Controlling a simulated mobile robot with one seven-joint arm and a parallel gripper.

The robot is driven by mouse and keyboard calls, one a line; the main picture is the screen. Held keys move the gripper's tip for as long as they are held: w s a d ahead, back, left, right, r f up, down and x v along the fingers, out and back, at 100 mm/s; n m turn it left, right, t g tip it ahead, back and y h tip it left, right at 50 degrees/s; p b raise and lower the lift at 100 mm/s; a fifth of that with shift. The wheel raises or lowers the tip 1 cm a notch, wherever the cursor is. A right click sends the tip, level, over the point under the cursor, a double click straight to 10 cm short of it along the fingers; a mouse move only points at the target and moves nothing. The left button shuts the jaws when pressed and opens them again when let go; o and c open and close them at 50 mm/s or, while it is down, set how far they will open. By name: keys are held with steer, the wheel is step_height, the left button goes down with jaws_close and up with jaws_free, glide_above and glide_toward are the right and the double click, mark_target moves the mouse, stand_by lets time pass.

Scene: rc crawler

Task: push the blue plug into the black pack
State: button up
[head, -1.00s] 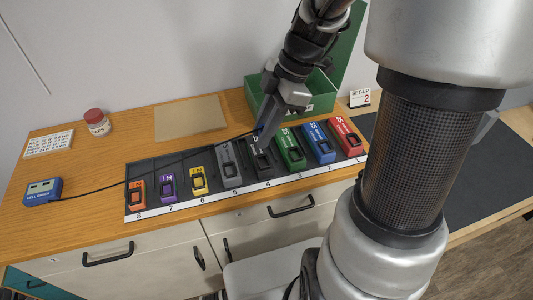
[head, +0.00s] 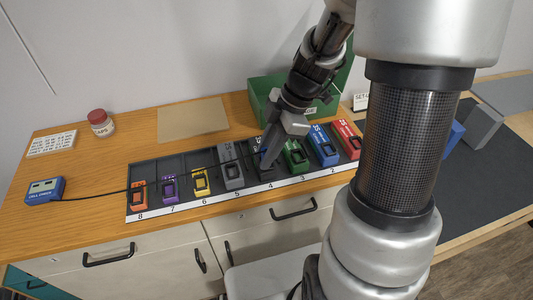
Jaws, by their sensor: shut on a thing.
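The black pack (head: 265,174) lies in the slot marked 4 of the dark rack, between a grey pack and a green pack. My gripper (head: 267,153) is shut, its fingertips low over the black pack and covering much of it. A thin black cable (head: 110,193) runs from the blue cell checker box (head: 44,190) at the left to the fingertips. The blue plug at its end is mostly hidden by the fingers. I cannot tell whether the plug touches the black pack or sits in it.
The rack (head: 148,167) also holds orange, purple, yellow, grey (head: 231,175), green (head: 295,158), blue (head: 323,148) and red packs. A green open box (head: 262,97) stands behind. A red-lidded jar (head: 100,122) and a tan mat (head: 193,119) lie at the back left.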

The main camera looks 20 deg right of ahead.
steer(key=shift+s+f+b, duration=0.25)
steer(key=shift+f+b, duration=0.1)
steer(key=shift+f, duration=0.25)
steer(key=shift+s+f+b, duration=0.2)
steer(key=shift+f+b, duration=0.15)
steer(key=shift+f, duration=0.2)
steer(key=o, duration=1)
steer(key=shift+r+p, duration=0.4)
steer(key=shift+p, duration=0.15)
steer(key=v, duration=0.4)
steer(key=p+v, duration=0.1)
steer(key=v, duration=0.3)
steer(key=w+p+v, duration=0.1)
steer(key=v, duration=0.4)
steer(key=shift+a, duration=0.25)
steer(key=shift+w, duration=0.1)
